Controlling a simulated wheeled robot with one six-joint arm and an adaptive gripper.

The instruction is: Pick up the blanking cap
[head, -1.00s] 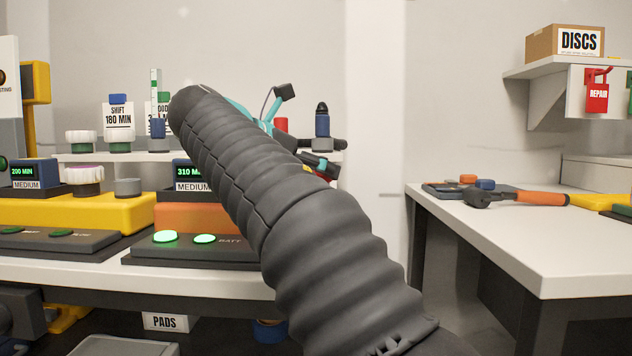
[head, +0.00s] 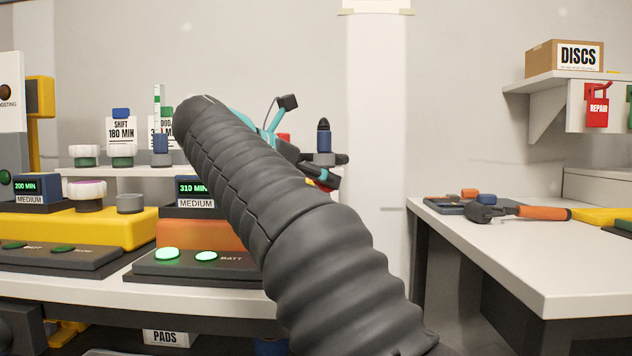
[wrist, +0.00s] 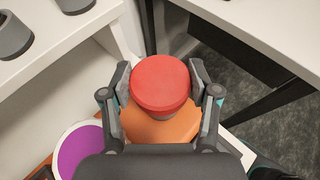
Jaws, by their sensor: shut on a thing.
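In the wrist view, a round red cap (wrist: 160,82), which I take to be the blanking cap, sits between the two fingers of my gripper (wrist: 164,88). The gripper is shut on its sides. An orange surface (wrist: 160,126) shows just below the cap; I cannot tell whether the cap touches it. In the head view, my gripper is mostly hidden behind my dark ribbed arm. Teal and dark gripper parts show past it, with a bit of red (head: 284,138) beside them.
A purple-topped round part (wrist: 82,150) is close on the left in the wrist view. In the head view, a blue dark-tipped part (head: 323,140) stands near the gripper. The right bench (head: 500,250) holds an orange-handled tool (head: 530,212). A gap separates the benches.

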